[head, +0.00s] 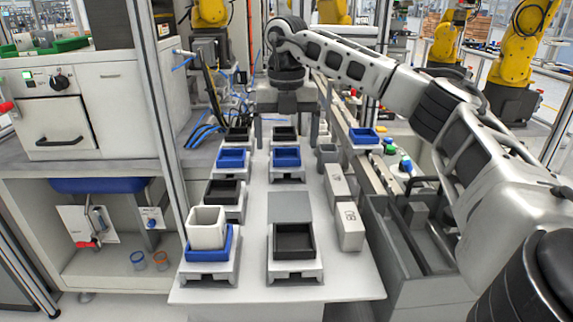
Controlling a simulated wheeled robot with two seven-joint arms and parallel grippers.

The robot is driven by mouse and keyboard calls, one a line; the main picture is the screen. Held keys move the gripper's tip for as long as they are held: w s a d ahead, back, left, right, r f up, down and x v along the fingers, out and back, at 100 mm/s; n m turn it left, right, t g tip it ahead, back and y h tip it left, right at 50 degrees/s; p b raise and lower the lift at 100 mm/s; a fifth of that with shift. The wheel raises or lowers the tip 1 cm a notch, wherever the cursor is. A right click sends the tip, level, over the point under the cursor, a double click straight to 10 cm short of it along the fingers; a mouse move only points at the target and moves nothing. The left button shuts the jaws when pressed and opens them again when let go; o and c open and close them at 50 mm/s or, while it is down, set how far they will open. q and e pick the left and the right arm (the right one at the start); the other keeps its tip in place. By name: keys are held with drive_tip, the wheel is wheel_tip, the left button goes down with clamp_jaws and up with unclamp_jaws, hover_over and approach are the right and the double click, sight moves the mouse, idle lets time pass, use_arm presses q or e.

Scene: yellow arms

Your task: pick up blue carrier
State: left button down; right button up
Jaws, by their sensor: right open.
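Several blue carriers, small square open trays on white stands, show in the head view. One blue carrier (286,157) is in the right-hand column, just in front of my right gripper (286,146). Another blue carrier (231,158) is to its left. A third blue carrier (194,256) is at the front left with a white square container (207,228) in it. A fourth blue carrier (362,136) is further right. My right gripper points down, open, its fingers on either side of a black carrier (284,132); the height between them is unclear. My left gripper is not in view.
More black carriers (294,241) stand on the white table (336,285), and a grey plate (289,207) lies behind the front one. White boxes (350,226) line the table's right edge. A grey bin (440,268) is beyond. A cabinet (75,115) stands left.

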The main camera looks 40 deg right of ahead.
sight(286, 163)
drive_tip(key=shift+f, duration=2.7)
drive_tip(key=c, duration=1.3)
